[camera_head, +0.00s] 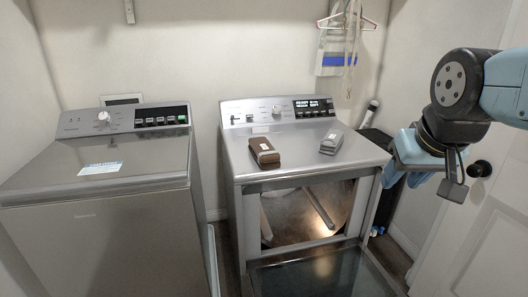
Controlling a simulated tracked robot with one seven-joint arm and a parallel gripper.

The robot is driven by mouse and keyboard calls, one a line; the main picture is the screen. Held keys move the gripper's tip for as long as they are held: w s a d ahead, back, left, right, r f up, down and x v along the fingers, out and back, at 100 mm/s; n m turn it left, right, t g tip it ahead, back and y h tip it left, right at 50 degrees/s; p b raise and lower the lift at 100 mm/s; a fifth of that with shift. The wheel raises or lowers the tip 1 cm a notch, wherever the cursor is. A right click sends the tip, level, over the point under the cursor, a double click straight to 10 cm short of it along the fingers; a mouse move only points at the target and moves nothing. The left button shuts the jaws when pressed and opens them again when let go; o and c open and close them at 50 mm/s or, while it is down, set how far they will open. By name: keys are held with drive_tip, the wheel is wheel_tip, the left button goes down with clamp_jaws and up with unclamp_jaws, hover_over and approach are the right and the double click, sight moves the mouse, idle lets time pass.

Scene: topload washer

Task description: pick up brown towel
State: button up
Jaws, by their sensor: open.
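The brown towel (264,152) is a small folded bundle with a pale label. It lies on the left part of the top of the right-hand machine (299,148). My gripper (394,172) is at the right, beside the machine's right edge and apart from the towel. Its blue fingers are open, and I see nothing between them.
A grey folded towel (331,143) lies on the same top, right of the brown one. The machine's front door (322,275) hangs open. A second machine (103,200) stands at the left. A white door (490,215) is at the right. Hangers (347,20) hang on the back wall.

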drive_tip(key=shift+o, duration=0.9)
drive_tip(key=shift+w+d, duration=0.1)
drive_tip(key=o, duration=0.9)
drive_tip(key=w+a+f+t, duration=0.1)
drive_tip(key=w, duration=0.6)
drive_tip(key=w+a+f+n+t, duration=0.1)
drive_tip(key=w+a, duration=0.1)
drive_tip(key=w, duration=0.5)
drive_tip(key=shift+a+f+t, duration=0.3)
drive_tip(key=shift+f+t, duration=0.1)
drive_tip(key=n+t+y, duration=0.3)
drive_tip(key=t+y, duration=0.3)
drive_tip(key=t, duration=0.3)
approach(268, 155)
drive_tip(key=x, duration=0.4)
drive_tip(key=d+f+x, duration=0.1)
drive_tip(key=x, duration=0.1)
drive_tip(key=shift+w, duration=0.55)
drive_tip(key=shift+a+x, duration=0.1)
drive_tip(key=shift+x, duration=1.25)
drive_tip(key=shift+a+x, duration=0.15)
drive_tip(key=shift+x, duration=1.15)
